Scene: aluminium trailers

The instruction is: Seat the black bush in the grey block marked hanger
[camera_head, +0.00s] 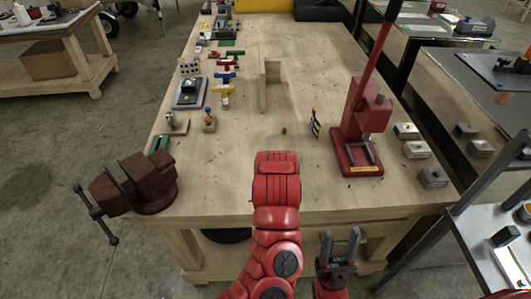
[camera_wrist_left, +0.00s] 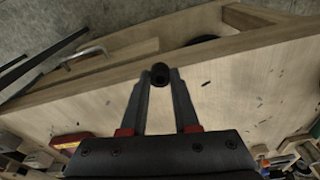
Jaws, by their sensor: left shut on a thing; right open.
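My left gripper (camera_wrist_left: 160,82) is shut on the black bush (camera_wrist_left: 160,71), a small dark cylinder with a hole in its end, held at the fingertips in the left wrist view. In the head view my red left arm hides that gripper and the bush. Several grey blocks, one of them here (camera_head: 417,150), stand along the bench's right edge, to the right of the red press. Their markings are too small to read, so I cannot tell which is the hanger. My right gripper (camera_head: 340,246) is open and empty, in front of the bench's front edge.
The red press (camera_head: 358,140) with its tall lever stands on the wooden bench (camera_head: 230,180), between my left arm and the blocks. A dark red vise (camera_head: 135,183) is at the front left corner. An upright wooden board (camera_head: 271,86) and several tools stand farther back. The front middle is mostly clear.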

